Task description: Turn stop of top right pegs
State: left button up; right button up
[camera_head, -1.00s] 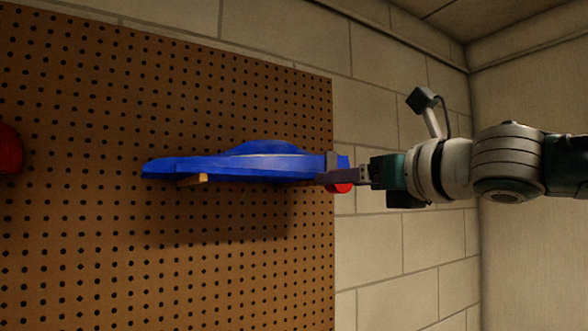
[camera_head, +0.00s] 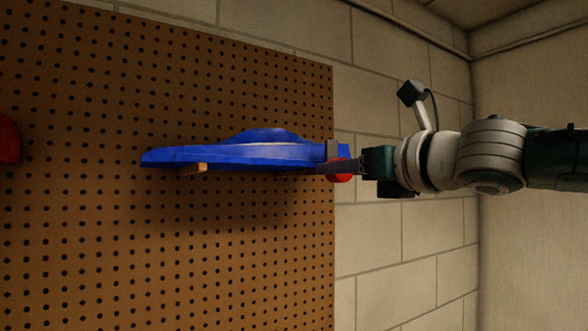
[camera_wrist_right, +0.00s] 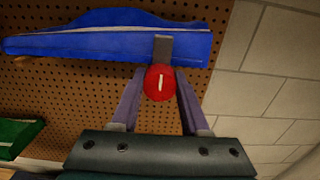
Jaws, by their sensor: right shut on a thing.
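A blue racecar body (camera_head: 240,154) rests against the pegboard (camera_head: 90,270) on a wooden peg (camera_head: 193,169) at its left and a peg with a red round stop (camera_head: 341,178) at its right end. My right gripper (camera_head: 335,168) is shut on the red stop, with its fingers on either side of it. In the right wrist view the red stop (camera_wrist_right: 159,83) shows a pale slot standing near upright, between the fingertips of my right gripper (camera_wrist_right: 160,76). A grey block (camera_wrist_right: 163,50) stands just above the stop. My left gripper is not in view.
A red object (camera_head: 9,138) is cut off at the left edge of the head view. A green object (camera_wrist_right: 18,136) hangs at the lower left in the right wrist view. The block wall (camera_head: 400,240) right of the pegboard is bare.

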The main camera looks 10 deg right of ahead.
grip_shut()
jog(key=shift+m, duration=0.3)
jog(key=shift+r+m+p, duration=0.15)
jog(key=shift+m+p, duration=0.75)
jog(key=shift+m, duration=0.3)
jog(key=m+p, duration=0.2)
jog(key=m, duration=0.2)
jog(key=shift+d+m, duration=0.1)
jog(key=shift+m, duration=0.2)
jog(key=m+p, duration=0.1)
jog(key=m, duration=0.4)
jog(key=m+p, duration=0.1)
jog(key=m, duration=0.4)
jog(key=shift+f, duration=0.2)
jog(key=shift+m, duration=0.3)
